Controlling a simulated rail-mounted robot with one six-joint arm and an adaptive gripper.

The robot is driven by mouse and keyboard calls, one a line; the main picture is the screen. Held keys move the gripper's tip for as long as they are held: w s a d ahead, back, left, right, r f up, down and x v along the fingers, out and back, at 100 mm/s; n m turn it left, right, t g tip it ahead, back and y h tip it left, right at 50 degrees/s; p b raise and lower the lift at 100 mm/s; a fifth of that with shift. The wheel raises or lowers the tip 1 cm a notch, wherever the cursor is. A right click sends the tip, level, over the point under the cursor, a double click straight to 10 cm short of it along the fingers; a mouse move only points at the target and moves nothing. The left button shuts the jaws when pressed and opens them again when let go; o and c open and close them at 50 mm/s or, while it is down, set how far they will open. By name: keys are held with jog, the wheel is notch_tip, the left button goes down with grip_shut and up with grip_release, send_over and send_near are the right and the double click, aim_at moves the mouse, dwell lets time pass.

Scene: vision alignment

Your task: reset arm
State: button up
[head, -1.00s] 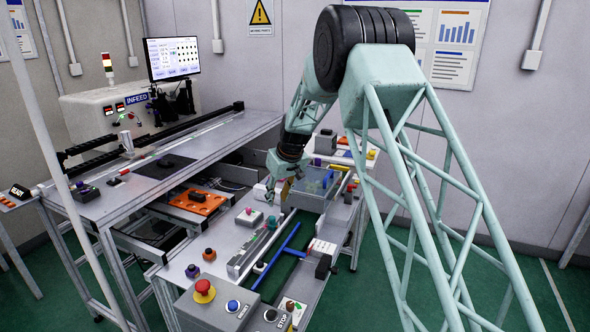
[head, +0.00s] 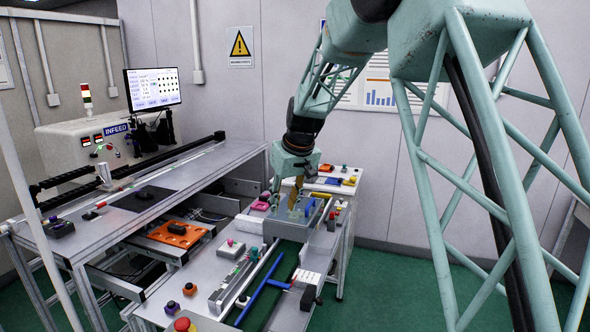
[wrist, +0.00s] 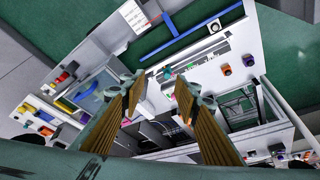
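My gripper (head: 286,190) hangs at the end of my pale green arm, over the back part of the lower workbench (head: 205,300), near the grey tray with clear sides (head: 290,222). In the wrist view my gripper (wrist: 160,98) shows two ribbed brown-gold fingers set well apart, with nothing held between them. The bench surface and its fittings show beyond the fingertips. The exact height above the tray cannot be told.
A red emergency button (head: 183,325) stands at the front. An orange plate (head: 178,234) and a monitor (head: 153,88) are at left. Green floor is clear at right.

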jog(key=s+d+r+m, duration=0.1)
jog(key=s+d+r, duration=0.4)
jog(key=s, duration=0.4)
jog(key=s+d+r+m+h, duration=0.1)
jog(key=s+d+r, duration=0.45)
jog(key=s, duration=0.45)
jog(key=s+d+r+m, duration=0.1)
jog(key=s+d+r, duration=0.45)
jog(key=s, duration=0.35)
jog(key=s+d+f+m, duration=0.1)
jog(key=s+d, duration=0.2)
jog(key=s, duration=0.8)
jog(key=s+d+f+m, duration=0.1)
jog(key=s+d, duration=0.2)
jog(key=s, duration=0.8)
jog(key=s+d+f+h, duration=0.1)
jog(key=s+d, duration=0.1)
jog(key=s, duration=1)
jog(key=shift+d+f+m, duration=0.15)
jog(key=shift+d+m, duration=0.25)
